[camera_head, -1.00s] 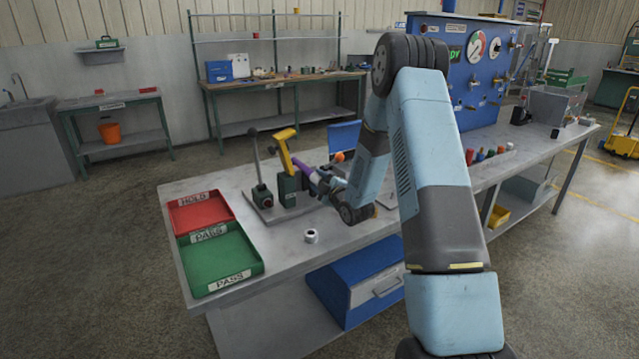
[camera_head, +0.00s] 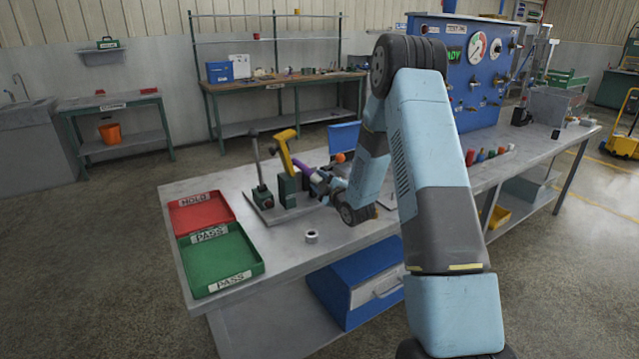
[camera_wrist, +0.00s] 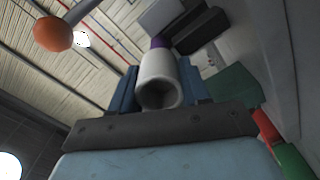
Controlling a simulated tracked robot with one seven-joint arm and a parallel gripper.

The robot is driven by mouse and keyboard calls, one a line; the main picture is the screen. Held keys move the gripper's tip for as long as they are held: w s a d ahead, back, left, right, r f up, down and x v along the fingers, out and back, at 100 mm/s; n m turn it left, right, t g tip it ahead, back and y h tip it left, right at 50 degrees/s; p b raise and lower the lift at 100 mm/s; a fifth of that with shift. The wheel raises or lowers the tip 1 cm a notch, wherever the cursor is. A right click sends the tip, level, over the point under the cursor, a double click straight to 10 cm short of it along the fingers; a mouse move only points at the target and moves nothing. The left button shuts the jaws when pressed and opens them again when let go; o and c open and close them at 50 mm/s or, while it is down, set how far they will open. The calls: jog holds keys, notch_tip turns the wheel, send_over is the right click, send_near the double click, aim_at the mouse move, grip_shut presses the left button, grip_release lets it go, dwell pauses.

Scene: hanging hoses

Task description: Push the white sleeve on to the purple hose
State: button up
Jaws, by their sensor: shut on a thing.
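In the wrist view the white sleeve (camera_wrist: 158,72) sits between the two blue fingers of my gripper (camera_wrist: 157,88), its open near end facing the camera. My gripper is shut on it. The purple hose (camera_wrist: 158,42) shows at the sleeve's far end, roughly in line with it. I cannot tell how far the sleeve is over the hose. In the head view the purple hose (camera_head: 302,167) slants from the green clamp (camera_head: 287,188) with the yellow handle (camera_head: 284,148) down toward my gripper (camera_head: 324,182). My arm partly hides the sleeve there.
A small white ring (camera_head: 311,236) lies on the bench (camera_head: 275,262) in front of the clamp. Red (camera_head: 197,211) and green (camera_head: 221,258) trays stand at the left. An orange ball (camera_head: 340,157) is close behind my gripper. A blue gauge panel (camera_head: 470,80) stands at the right.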

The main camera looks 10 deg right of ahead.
jog(key=shift+w+a+r, duration=0.15)
jog(key=shift+w+r, duration=0.1)
jog(key=shift+w, duration=0.1)
dwell(0.5)
jog(key=shift+a+r, duration=0.15)
jog(key=shift+a, duration=0.2)
dwell(0.8)
jog(key=shift+w+a+r, duration=0.35)
jog(key=shift+w+r, duration=0.1)
jog(key=shift+w, duration=0.05)
dwell(1.8)
jog(key=shift+s+d+f, duration=0.2)
jog(key=shift+s+f, duration=0.15)
dwell(1.2)
jog(key=shift+s+d+f, duration=0.1)
jog(key=shift+s+f, duration=0.05)
jog(key=shift+f, duration=0.15)
jog(key=shift+s, duration=0.25)
jog(key=shift+s+d+f, duration=0.1)
jog(key=shift+s+d, duration=0.05)
jog(key=shift+s, duration=0.2)
jog(key=shift+c, duration=0.9)
jog(key=shift+d+v, duration=0.25)
jog(key=shift+v, duration=0.95)
